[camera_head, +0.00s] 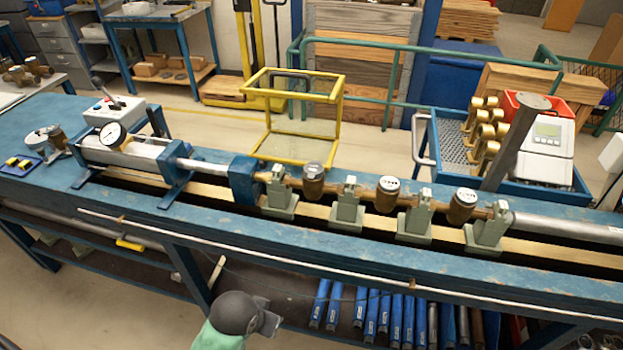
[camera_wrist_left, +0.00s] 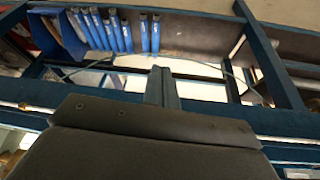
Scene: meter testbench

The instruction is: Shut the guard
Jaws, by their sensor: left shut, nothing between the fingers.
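The guard (camera_head: 343,118) is a yellow frame with clear panels. In the head view it stands raised at the back edge of the blue bench, behind the row of brass meters (camera_head: 388,190), which is uncovered. My left gripper (camera_head: 271,325) is at the bottom of the head view, in front of the bench and low, well apart from the guard. It is shut and empty. In the left wrist view its closed fingers (camera_wrist_left: 162,88) point toward the bench's underside. The guard does not show in that view. My right gripper is in neither view.
Grey-green clamps (camera_head: 346,205) hold the meter row along the bench (camera_head: 190,232). A slanted grey post (camera_head: 515,140) rises at the right, by a blue tray (camera_head: 450,150) of brass fittings. Blue tubes (camera_head: 385,318) lie on the lower shelf, also in the left wrist view (camera_wrist_left: 110,32).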

